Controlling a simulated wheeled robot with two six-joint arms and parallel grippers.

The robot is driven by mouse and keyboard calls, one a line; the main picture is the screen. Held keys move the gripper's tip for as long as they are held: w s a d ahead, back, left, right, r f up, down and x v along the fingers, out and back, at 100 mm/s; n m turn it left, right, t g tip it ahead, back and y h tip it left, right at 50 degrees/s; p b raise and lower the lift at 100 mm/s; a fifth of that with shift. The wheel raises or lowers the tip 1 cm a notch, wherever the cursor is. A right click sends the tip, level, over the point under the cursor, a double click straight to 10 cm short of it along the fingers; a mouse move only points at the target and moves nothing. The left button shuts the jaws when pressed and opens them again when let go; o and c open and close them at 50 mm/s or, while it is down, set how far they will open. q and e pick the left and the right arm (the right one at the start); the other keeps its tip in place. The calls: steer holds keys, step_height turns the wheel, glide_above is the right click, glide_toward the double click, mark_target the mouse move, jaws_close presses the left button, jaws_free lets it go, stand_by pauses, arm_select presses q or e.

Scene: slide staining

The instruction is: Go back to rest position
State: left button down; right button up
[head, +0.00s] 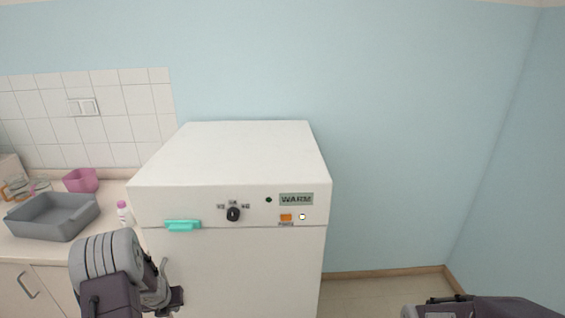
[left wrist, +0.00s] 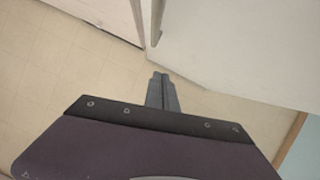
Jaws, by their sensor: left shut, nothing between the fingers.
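My left gripper (left wrist: 161,92) is shut and empty in the left wrist view, its fingers together above the tiled floor. In the head view my left arm rises at the lower left, in front of the white warming cabinet (head: 240,155); the fingertips are not clear there. A part of my right arm shows at the bottom right edge of the head view, and its gripper fingers cannot be made out.
The cabinet has a teal handle (head: 183,225), a black knob (head: 233,214) and an orange switch (head: 286,217). On the counter at left are a grey tray (head: 52,232), a pink container (head: 81,180) and a pink-capped bottle (head: 123,214). Floor right of the cabinet is clear.

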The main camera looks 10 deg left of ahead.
arm_select(q)
steer(key=w+d+r+n+t, duration=0.2)
steer(key=w+d+r, duration=0.3)
steer(key=d+r, duration=0.85)
steer(key=s+d+f+n+g+h, duration=0.1)
steer(key=s+d+n, duration=0.4)
steer(key=s+n, duration=0.5)
steer(key=s+d+n+g+h, duration=0.1)
steer(key=s+d+n+g, duration=0.3)
steer(key=s+n, duration=0.7)
steer(key=d+n, duration=0.1)
steer(key=n, duration=0.7)
steer(key=shift+d+f+n, duration=0.4)
